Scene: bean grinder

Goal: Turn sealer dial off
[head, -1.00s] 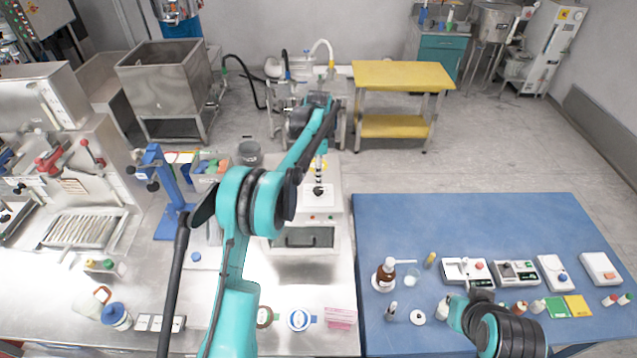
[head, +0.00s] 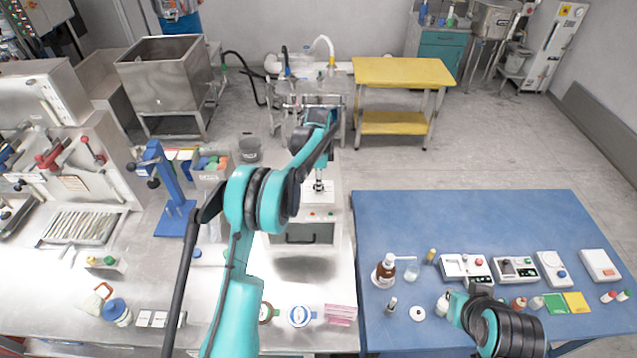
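I cannot make out for certain which part is the sealer dial. A pale machine (head: 325,222) stands on the steel bench, with small red controls on its front panel and a dark slot with a handle below. My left arm crosses in front of its left side. My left gripper (head: 303,138) is a dark shape at the far end of that arm, above and beyond the machine; its fingers are not clear. My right gripper (head: 478,291) is low over the blue table, near small white devices; its fingers are too small to read.
The blue table (head: 420,225) holds a brown bottle (head: 384,271), white devices with knobs (head: 466,267) and small coloured items. A blue press stand (head: 172,190), bins and a machine with red handles (head: 60,155) stand left. The blue table's back half is clear.

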